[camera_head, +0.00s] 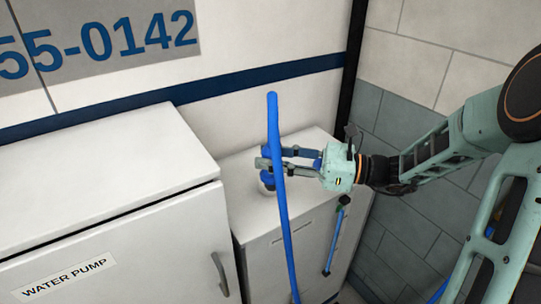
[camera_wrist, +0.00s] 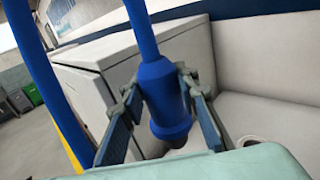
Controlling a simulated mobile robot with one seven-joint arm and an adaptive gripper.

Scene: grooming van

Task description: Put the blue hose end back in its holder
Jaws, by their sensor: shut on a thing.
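The blue hose end (camera_wrist: 165,98) is a thick blue collar with a dark tip pointing down, seen in the wrist view. My gripper (camera_wrist: 166,112) is shut on it, a finger on each side. In the head view my gripper (camera_head: 275,163) is above the lower white cabinet, and the hose end is mostly hidden behind the hose (camera_head: 279,185). The hose rises from the hose end and another length hangs down in front. A pale round rim (camera_wrist: 250,141) shows on the white surface at lower right in the wrist view; I cannot tell if it is the holder.
A taller white cabinet (camera_head: 105,180) labelled WATER PUMP stands to the left. The lower white cabinet (camera_head: 250,215) has a thin blue rod (camera_head: 336,238) with a dark green knob on its right side. The tiled wall (camera_head: 425,150) is close on the right.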

